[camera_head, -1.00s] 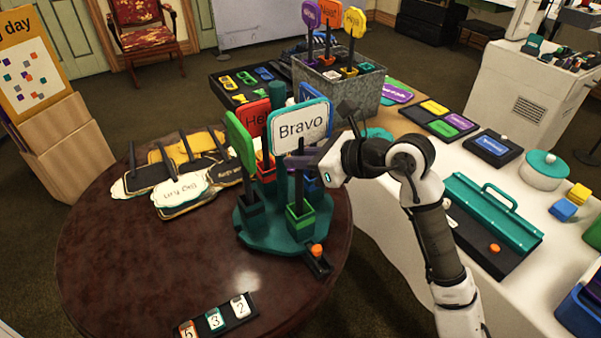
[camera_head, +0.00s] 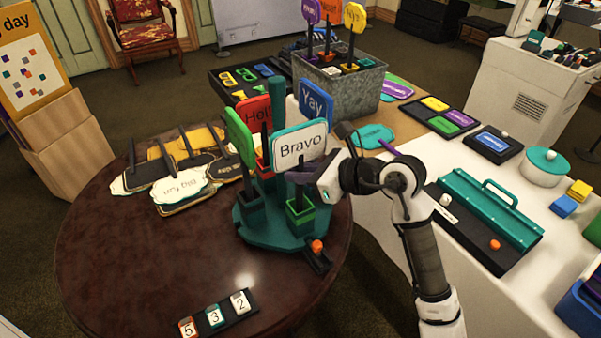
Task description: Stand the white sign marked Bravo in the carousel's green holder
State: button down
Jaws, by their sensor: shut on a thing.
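The white Bravo sign (camera_head: 302,147) has a teal border and stands upright over the front of the carousel. Its dark stick runs down to the green holder (camera_head: 299,216), and its lower end appears to be within the holder's mouth; how deep it sits I cannot tell. The green holder is on the teal carousel base (camera_head: 262,232). My gripper (camera_head: 308,178) reaches in from the right, just below the sign's panel, and is shut on the Bravo sign. The fingertips are partly hidden.
A green sign (camera_head: 238,138), a red sign (camera_head: 256,122) and a blue Yay sign (camera_head: 313,97) stand around the carousel. A dark piece with an orange knob (camera_head: 317,246) juts out at its front. Paper-like signs (camera_head: 180,187) lie at left. The table's front is mostly clear.

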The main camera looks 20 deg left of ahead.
jog(key=shift+f, duration=0.25)
jog(key=c, duration=1.4)
grip_release()
jog(key=shift+r, duration=0.1)
jog(key=shift+r+p, duration=0.6)
jog(key=shift+p, duration=0.05)
jog(key=b+v, duration=0.4)
jog(key=v, duration=0.8)
jog(key=shift+f, duration=0.3)
